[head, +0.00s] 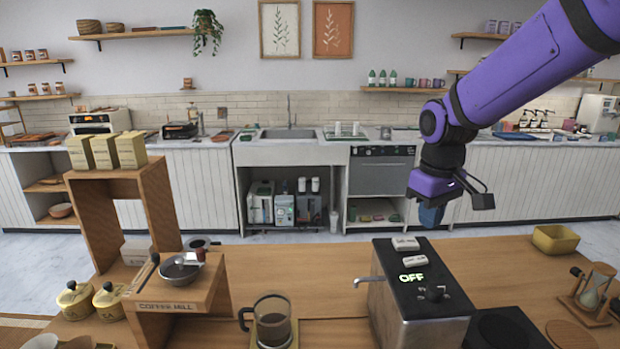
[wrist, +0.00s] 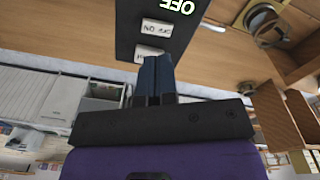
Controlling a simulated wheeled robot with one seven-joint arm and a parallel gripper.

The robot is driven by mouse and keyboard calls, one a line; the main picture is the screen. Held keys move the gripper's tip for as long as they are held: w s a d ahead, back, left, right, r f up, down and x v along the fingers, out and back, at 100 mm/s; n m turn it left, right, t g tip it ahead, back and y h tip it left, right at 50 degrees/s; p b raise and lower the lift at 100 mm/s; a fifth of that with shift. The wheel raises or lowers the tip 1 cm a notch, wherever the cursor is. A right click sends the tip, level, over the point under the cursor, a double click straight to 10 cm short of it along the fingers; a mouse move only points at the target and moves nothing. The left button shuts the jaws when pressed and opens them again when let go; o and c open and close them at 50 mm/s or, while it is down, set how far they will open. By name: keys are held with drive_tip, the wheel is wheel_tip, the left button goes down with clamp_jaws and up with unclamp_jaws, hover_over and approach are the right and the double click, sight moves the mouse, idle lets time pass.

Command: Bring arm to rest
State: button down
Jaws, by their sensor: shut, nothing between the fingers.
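My purple arm reaches in from the upper right in the head view. My gripper (head: 431,216) points down, above and just behind the black-topped machine (head: 405,300). Its blue fingers are together and empty; they also show in the wrist view (wrist: 152,75). The machine has a metal body, a spout on its left, a green lit "OFF" sign, and white buttons (head: 406,243) on its top. The same sign and white buttons (wrist: 155,27) appear upside down in the wrist view. The fingertips look apart from the buttons.
A glass carafe (head: 272,322) stands left of the machine. A wooden coffee mill stand (head: 170,302) and a tall wooden shelf (head: 157,205) are further left. The counter between mill and machine is partly clear.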

drive_tip(key=s+d+r+m+t, duration=0.2)
drive_tip(key=s+r, duration=0.2)
drive_tip(key=s, duration=0.6)
drive_tip(key=s+d+r+m+t, duration=0.2)
drive_tip(key=s+d+r+m, duration=0.1)
drive_tip(key=s, duration=0.8)
drive_tip(key=shift+s+d+r+t, duration=0.15)
drive_tip(key=shift+d+r+t, duration=0.2)
drive_tip(key=shift+r, duration=0.45)
